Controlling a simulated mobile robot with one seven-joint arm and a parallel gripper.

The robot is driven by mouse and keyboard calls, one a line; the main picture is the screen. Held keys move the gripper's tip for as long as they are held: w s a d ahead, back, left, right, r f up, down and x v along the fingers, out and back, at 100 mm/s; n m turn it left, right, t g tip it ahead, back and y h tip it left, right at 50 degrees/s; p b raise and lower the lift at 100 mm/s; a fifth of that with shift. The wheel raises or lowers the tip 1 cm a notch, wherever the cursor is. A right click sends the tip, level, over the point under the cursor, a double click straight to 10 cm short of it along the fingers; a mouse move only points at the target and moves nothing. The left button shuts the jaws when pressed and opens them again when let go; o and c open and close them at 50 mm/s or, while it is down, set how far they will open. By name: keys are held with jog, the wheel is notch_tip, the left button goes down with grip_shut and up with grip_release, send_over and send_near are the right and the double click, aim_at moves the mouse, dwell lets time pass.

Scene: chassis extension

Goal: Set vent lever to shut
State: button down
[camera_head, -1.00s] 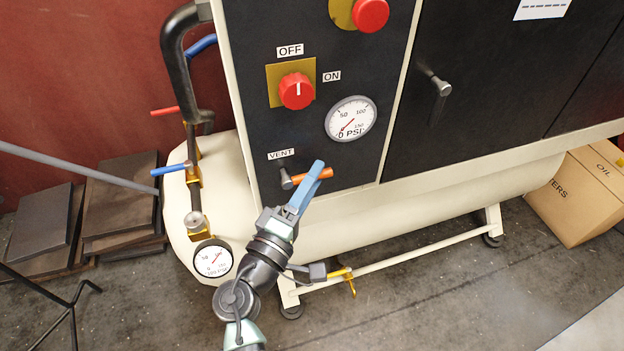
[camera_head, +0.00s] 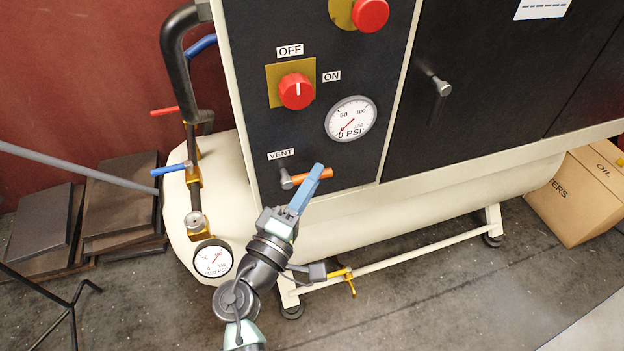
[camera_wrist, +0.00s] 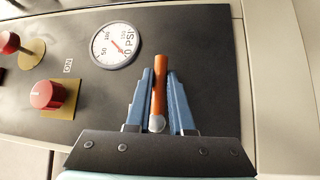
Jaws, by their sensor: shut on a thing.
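The vent lever (camera_head: 311,178) is an orange handle on a grey pivot, below the VENT label (camera_head: 281,154) on the black panel. Its handle points to the right, roughly horizontal and tilted slightly up. My gripper (camera_head: 317,169) has its blue fingers at the handle, right of the pivot, and hides part of it. In the wrist view, the orange lever (camera_wrist: 159,88) lies between the two fingers of my gripper (camera_wrist: 160,73), which is shut on it.
A red OFF/ON knob (camera_head: 296,91) and a pressure gauge (camera_head: 351,119) sit above the lever. The cream tank (camera_head: 400,215) runs below the panel. A pipe with blue-handled valve (camera_head: 171,170) stands to the left. A cardboard box (camera_head: 583,195) is at the right.

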jog(key=shift+m+g+p, duration=0.3)
jog(key=shift+p, duration=0.25)
dwell(0.4)
jog(key=shift+s+a+f+m+g+y+p, duration=0.2)
jog(key=shift+a+f+m+g+y+p, duration=0.5)
jog(key=shift+m+g+y+p, duration=1.65)
jog(key=shift+s+a+f+m+g+y+p, duration=0.25)
jog(key=shift+a+f+m+y+p, duration=0.6)
jog(key=shift+p, duration=3.1)
jog(key=shift+s+a+f+m+g+y+p, duration=0.2)
jog(key=shift+a+f+m+g+y+p, duration=0.25)
jog(key=shift+m+g+y+p, duration=1.95)
jog(key=shift+a+n+t+h+p, duration=0.1)
jog(key=shift+n+t+h+p, duration=0.3)
jog(key=shift+n+t+p, duration=0.55)
jog(key=c, duration=0.8)
grip_release()
